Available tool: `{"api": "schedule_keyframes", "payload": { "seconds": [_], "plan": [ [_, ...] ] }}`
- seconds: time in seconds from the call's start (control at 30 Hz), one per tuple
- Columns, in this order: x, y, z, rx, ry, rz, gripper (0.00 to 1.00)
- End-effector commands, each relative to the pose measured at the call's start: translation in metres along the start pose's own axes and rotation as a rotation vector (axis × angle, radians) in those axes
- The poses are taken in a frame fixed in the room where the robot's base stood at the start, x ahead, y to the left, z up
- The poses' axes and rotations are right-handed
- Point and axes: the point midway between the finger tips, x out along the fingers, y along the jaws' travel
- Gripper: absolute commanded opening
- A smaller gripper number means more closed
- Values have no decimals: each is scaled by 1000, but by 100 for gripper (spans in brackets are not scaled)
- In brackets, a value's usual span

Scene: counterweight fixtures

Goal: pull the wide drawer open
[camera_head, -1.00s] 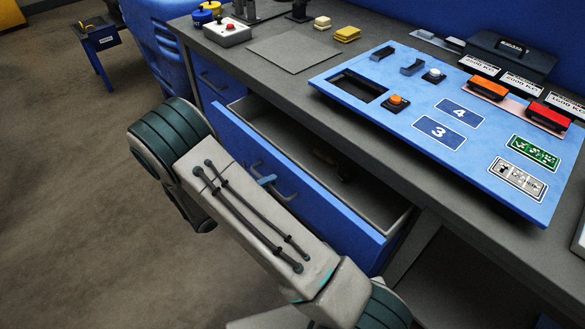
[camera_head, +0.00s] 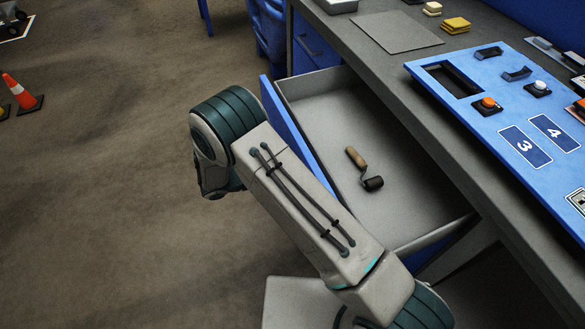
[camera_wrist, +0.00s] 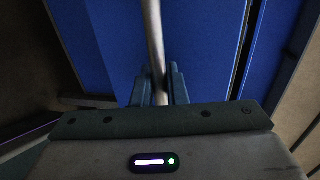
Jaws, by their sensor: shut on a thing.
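The wide drawer (camera_head: 318,110) stands well out from the workbench in the head view, its grey inside open to view. Its blue front (camera_head: 290,125) is partly hidden behind my arm. A roller with a wooden handle (camera_head: 356,157) lies on the drawer floor. In the wrist view my gripper (camera_wrist: 160,85) is shut on the drawer's bar handle (camera_wrist: 154,45), with a finger on each side of it. The blue front (camera_wrist: 205,45) fills the view behind the handle. In the head view my gripper and the handle are hidden by my arm.
The workbench top (camera_head: 385,75) carries a light blue panel (camera_head: 475,115) with buttons and number plates, a grey mat (camera_head: 397,32) and yellow blocks (camera_head: 455,25). A narrower blue drawer (camera_head: 312,42) is beside the open one. A traffic cone (camera_head: 20,92) stands on the floor at left, which is otherwise largely clear.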

Motion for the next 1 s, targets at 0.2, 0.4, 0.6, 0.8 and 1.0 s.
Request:
{"api": "schedule_keyframes", "payload": {
  "seconds": [0.2, 0.4, 0.6, 0.8, 1.0],
  "plan": [
    [-2, 0, 1, 0, -4, 1, 0],
    [-2, 0, 1, 1, -4, 1, 29],
    [1, 0, 0, 1, 0, 1, 29],
    [-13, 0, 1, 1, -2, 2, 29],
    [-56, 1, 1, 2, -5, 3, 29]
  ]
}}
